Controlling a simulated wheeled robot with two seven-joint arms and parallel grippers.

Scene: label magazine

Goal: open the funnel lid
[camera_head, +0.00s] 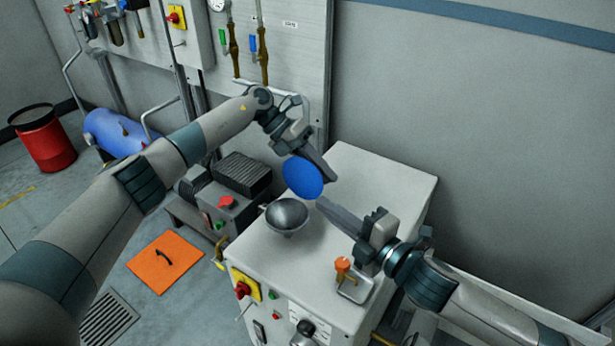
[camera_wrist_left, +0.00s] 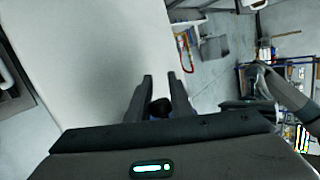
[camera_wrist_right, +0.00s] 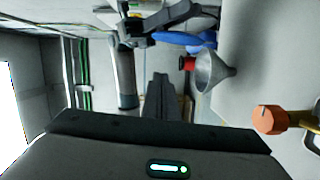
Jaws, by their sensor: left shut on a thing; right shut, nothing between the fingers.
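The blue round lid (camera_head: 302,178) is held tilted up by my left gripper (camera_head: 318,166), above and behind the metal funnel (camera_head: 287,215). The funnel stands on the white cabinet top with its mouth uncovered; it also shows in the right wrist view (camera_wrist_right: 212,72), with the blue lid (camera_wrist_right: 182,38) beside it. In the left wrist view a dark knob (camera_wrist_left: 160,106) sits between the fingers of my left gripper (camera_wrist_left: 160,82); most of the lid is hidden there. My right gripper (camera_head: 320,201) is shut and empty, just right of the funnel; its fingers show in its wrist view (camera_wrist_right: 158,85).
An orange-topped fitting (camera_head: 343,264) stands on the white cabinet (camera_head: 385,185), below my right gripper. A grey machine with a red button (camera_head: 227,202) is left of the cabinet. A gauge panel (camera_head: 285,60) is behind. The cabinet's back right is clear.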

